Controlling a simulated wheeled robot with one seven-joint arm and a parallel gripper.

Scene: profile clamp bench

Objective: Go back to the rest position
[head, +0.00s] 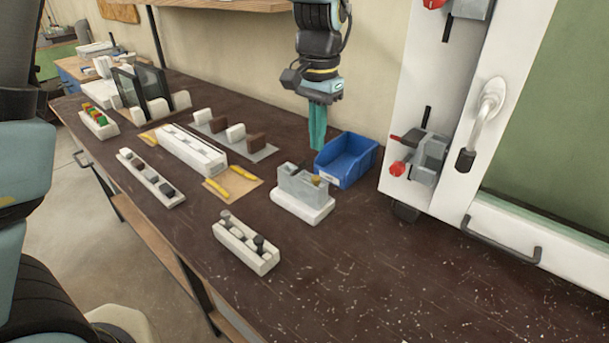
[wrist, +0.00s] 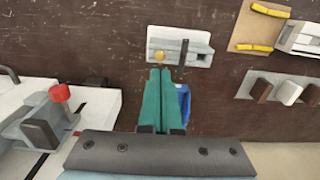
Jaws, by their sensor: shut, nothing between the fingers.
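My gripper (head: 317,128) has teal fingers and hangs pointing down over the back of the dark brown bench, just left of the blue bin (head: 347,160). In the wrist view my gripper (wrist: 160,75) shows its two fingers shut together with nothing between them. Beyond the fingertips is a grey metal clamp block on a white base (wrist: 180,46), with a brass-coloured knob. The same clamp block (head: 303,190) shows in the head view, in front of and below my gripper and apart from it. The blue bin (wrist: 184,105) is partly hidden behind the fingers in the wrist view.
A white panel (head: 400,90) with red-tipped clamps and a handle stands at the right. A white holder (head: 245,246) with dark pegs sits near the front edge. A long white profile fixture (head: 190,150) and several small racks fill the left. The front right bench is clear apart from specks.

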